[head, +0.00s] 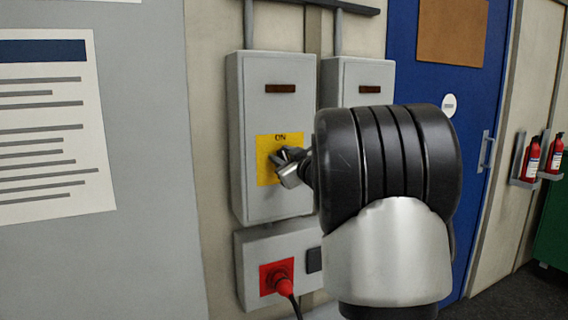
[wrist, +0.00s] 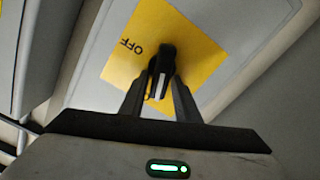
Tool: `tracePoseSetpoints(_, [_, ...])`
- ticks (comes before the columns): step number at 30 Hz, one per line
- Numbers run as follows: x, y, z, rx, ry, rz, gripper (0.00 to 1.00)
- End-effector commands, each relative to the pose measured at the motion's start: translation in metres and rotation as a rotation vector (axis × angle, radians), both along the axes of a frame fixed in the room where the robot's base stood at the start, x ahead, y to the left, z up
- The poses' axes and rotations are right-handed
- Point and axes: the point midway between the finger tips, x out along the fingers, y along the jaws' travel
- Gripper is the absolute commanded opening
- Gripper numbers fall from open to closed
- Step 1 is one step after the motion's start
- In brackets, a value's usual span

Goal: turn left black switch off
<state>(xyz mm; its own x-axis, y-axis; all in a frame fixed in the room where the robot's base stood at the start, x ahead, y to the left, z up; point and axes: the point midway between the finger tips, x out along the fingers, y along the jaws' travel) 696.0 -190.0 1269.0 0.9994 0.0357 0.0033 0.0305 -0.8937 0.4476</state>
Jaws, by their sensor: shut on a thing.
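The left switch box (head: 277,110) is a grey wall box with a yellow plate (head: 264,170) marked ON at its top edge. My gripper (head: 285,165) is at this plate, its fingers pointing into it. In the wrist view, the black switch (wrist: 167,52) stands out from the yellow plate (wrist: 196,50), and my gripper (wrist: 161,84) is shut on it, with one finger on each side. A white mark shows on the switch between the fingers. The word OFF reads upside down to the left of the switch there. In the head view the fingers mostly hide the switch.
A second grey box (head: 362,78) stands just right, partly hidden behind my arm. Below is a socket box (head: 250,245) with a red plug (head: 281,283) and black cable. A blue door (head: 480,90) and fire extinguishers (head: 532,158) are at right, a notice (head: 50,130) at left.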

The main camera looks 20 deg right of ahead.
Motion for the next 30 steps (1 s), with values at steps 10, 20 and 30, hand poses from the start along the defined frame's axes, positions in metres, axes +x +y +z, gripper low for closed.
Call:
tracePoseSetpoints(10, [-0.001, 0.003, -0.013, -0.331, -0.002, -0.005, 0.07])
tracePoseSetpoints(20, [-0.001, 0.006, -0.018, -0.643, -0.012, -0.005, 0.07])
tracePoseSetpoints(30, [-0.001, 0.006, -0.022, -0.924, -0.020, -0.006, 0.06])
